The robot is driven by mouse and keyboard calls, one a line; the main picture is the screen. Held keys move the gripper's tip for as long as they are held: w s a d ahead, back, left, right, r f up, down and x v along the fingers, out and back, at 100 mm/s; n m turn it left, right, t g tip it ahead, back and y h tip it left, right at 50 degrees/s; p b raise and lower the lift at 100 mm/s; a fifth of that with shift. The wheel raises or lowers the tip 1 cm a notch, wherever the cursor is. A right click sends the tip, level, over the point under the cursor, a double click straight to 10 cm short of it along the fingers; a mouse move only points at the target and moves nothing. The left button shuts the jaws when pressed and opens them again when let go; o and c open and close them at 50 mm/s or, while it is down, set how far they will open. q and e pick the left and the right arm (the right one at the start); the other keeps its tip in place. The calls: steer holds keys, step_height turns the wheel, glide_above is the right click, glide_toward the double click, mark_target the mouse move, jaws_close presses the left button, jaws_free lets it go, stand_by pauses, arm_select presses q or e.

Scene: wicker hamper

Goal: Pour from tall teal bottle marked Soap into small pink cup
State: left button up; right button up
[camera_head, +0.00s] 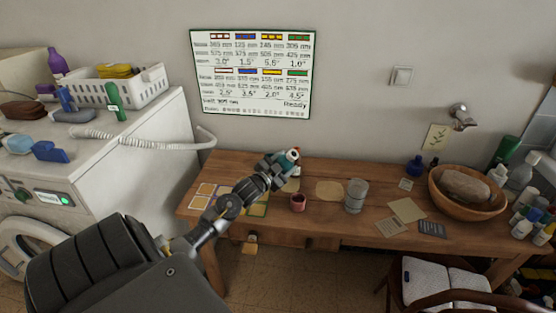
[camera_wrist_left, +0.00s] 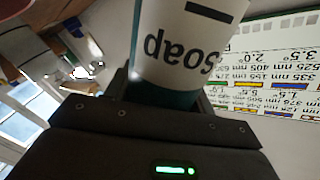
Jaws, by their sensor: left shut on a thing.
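My left gripper (camera_head: 279,168) is shut on the teal bottle (camera_head: 292,155), which is mostly hidden behind the gripper in the head view. In the left wrist view the bottle (camera_wrist_left: 188,45) fills the space between the fingers, and its white label reads "Soap" upside down. The bottle is held above the table, up and slightly left of the small pink cup (camera_head: 298,202). The cup stands upright on the wooden table, apart from the bottle. The bottle's exact tilt is hard to tell. My right gripper is not in view.
A clear glass (camera_head: 355,196) stands right of the cup on the wooden table (camera_head: 385,185). Flat cards lie on the table. A washing machine (camera_head: 130,150) stands at left.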

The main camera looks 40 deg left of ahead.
arm_select(q)
steer(key=shift+a+r, duration=0.15)
steer(key=shift+a, duration=0.05)
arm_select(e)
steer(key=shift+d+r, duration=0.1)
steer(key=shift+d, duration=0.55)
arm_select(q)
steer(key=shift+d, duration=0.75)
steer(key=shift+d+p, duration=0.25)
steer(key=shift+p, duration=0.05)
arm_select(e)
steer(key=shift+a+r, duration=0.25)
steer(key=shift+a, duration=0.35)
arm_select(q)
steer(key=shift+f, duration=0.2)
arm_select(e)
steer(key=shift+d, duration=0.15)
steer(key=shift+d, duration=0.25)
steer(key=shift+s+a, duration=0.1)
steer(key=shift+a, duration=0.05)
